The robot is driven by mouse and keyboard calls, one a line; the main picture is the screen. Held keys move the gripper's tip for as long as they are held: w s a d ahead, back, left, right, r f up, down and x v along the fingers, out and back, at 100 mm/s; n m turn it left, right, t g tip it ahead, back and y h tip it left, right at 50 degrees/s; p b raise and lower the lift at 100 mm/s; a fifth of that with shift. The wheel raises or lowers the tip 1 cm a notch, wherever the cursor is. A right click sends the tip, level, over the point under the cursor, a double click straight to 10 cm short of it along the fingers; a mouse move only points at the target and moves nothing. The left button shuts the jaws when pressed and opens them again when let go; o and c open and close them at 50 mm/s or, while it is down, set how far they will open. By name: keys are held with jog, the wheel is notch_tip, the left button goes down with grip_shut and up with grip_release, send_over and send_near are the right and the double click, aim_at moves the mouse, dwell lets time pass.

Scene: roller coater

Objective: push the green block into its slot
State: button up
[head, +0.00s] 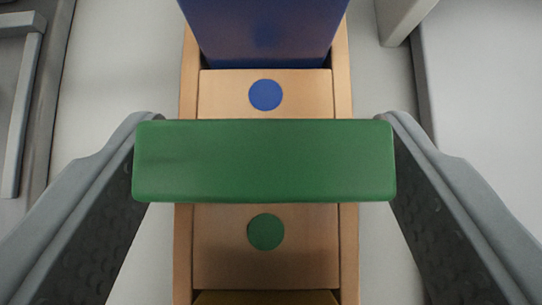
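My gripper (265,150) is shut on the green block (265,162), with one grey finger at each of its ends. The block lies crosswise in the head view, over a narrow wooden rack (343,100). It hides the middle of the rack. A green dot (266,231) marks the wooden face just below the block in the picture. A blue dot (265,95) marks the face just above it. The slot itself is hidden or not clear, and I cannot tell whether the block touches the rack.
A dark blue block (265,30) stands at the rack's upper end. A brown-yellow edge (265,298) shows at the bottom. A pale surface (115,70) lies beside the rack. Grey fixtures stand at the left (22,100) and upper right (400,18).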

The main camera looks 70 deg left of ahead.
jog(key=shift+f, duration=0.1)
jog(key=v, duration=1.7)
jog(key=shift+d+r, duration=0.2)
jog(key=s+d+r+m+t+h, duration=0.1)
jog(key=s+d+m+t+h, duration=0.3)
jog(key=s+d, duration=0.7)
jog(key=s+d+r+m+t+h, duration=0.2)
jog(key=s+d+m+t+h, duration=0.2)
jog(key=s+d+m+t, duration=0.5)
jog(key=s+d, duration=0.1)
jog(key=d, duration=0.6)
jog(key=shift+s+r+t+h, duration=0.3)
jog(key=shift+s+t, duration=0.1)
